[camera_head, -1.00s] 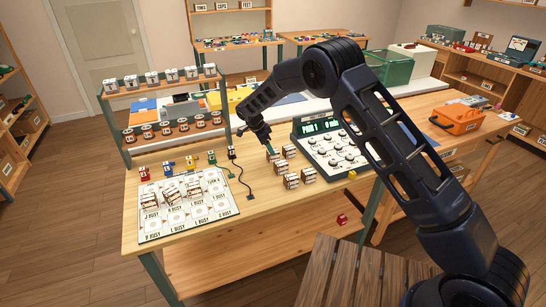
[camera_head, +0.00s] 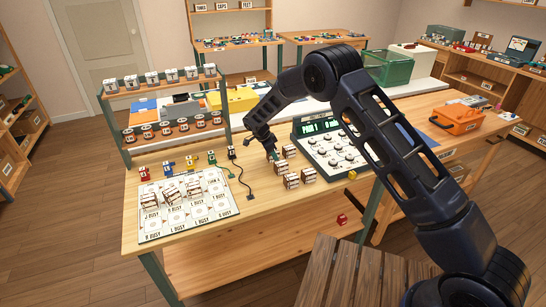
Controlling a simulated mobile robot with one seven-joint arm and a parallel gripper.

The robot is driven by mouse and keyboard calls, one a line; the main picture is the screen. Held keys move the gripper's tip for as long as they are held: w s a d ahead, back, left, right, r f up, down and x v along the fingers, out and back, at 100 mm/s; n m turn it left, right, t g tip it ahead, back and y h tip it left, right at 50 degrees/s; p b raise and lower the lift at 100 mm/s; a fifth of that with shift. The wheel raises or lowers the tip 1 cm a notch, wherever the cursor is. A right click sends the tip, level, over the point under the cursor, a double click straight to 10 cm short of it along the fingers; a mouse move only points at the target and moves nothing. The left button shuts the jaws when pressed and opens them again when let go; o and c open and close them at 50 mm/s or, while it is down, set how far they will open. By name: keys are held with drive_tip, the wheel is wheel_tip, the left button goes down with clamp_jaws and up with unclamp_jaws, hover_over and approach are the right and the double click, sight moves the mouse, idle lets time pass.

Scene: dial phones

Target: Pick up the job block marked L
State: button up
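Several small brown-and-white job blocks (camera_head: 291,181) stand in a loose cluster on the wooden workbench, left of the console with the green display (camera_head: 335,145). Their letters are too small to read, so I cannot tell which is marked L. My gripper (camera_head: 271,154) is over the back-left end of this cluster, pointing down. The block there is mostly hidden by the gripper. Whether the fingers are open or shut, or touch the block, is too small to tell. More brown-and-white blocks (camera_head: 170,196) lie on a white card with lettered squares (camera_head: 203,223) at the left.
A two-tier rack (camera_head: 165,143) with labelled items stands behind the card. An orange toolbox (camera_head: 457,118) stands at the right. Bare wood lies in front of the cluster.

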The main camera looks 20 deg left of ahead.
drive_tip(key=shift+c, duration=0.8)
drive_tip(key=shift+r, duration=0.1)
